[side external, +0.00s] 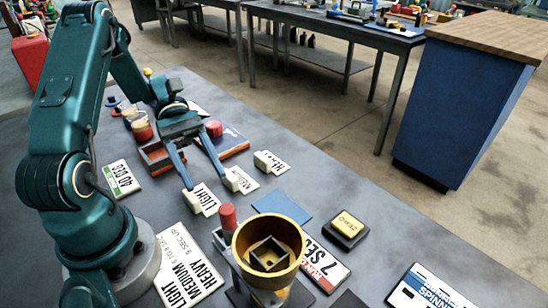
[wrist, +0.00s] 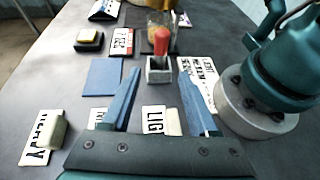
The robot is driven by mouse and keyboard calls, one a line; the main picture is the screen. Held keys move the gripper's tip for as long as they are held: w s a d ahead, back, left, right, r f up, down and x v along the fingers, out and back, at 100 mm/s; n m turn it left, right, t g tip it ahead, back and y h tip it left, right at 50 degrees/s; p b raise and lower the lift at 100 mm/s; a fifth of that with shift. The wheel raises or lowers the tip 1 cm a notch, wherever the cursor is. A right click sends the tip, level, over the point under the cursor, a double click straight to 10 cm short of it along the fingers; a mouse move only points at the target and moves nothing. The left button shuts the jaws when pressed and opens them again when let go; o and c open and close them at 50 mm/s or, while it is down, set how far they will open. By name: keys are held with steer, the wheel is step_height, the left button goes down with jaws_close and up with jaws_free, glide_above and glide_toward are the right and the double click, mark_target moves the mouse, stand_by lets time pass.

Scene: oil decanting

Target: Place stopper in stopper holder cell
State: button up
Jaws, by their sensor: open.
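The red-topped stopper (wrist: 162,41) stands upright in the grey square stopper holder cell (wrist: 159,71) in the wrist view. In the side view, the red stopper (side external: 228,216) stands just left of the brass cup, its grey holder (side external: 221,240) partly hidden. My gripper (side external: 205,182) is open and empty, its two blue fingers spread wide above the table. In the wrist view, my gripper (wrist: 160,74) points at the holder, with the stopper beyond the fingertips and apart from them.
A brass cup (side external: 268,240) stands beside the stopper. A blue pad (side external: 282,204) and a yellow ZERO block (side external: 347,226) lie to its right. Small pale blocks with LIGHT (side external: 204,199), MEDIUM and HEAVY labels line up near the fingers. A large label plate (side external: 186,265) lies by my base.

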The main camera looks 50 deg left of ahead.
steer(key=shift+a+r, duration=0.2)
steer(key=shift+a, duration=0.05)
steer(key=s+d+r+m+t+y, duration=0.3)
steer(key=d+r+m+t+y, duration=0.3)
steer(key=m+y, duration=0.7)
step_height(320, 180, up, 2)
steer(key=m+t, duration=0.1)
steer(key=m, duration=0.2)
steer(key=shift+d+r, duration=0.15)
steer(key=shift+r, duration=0.05)
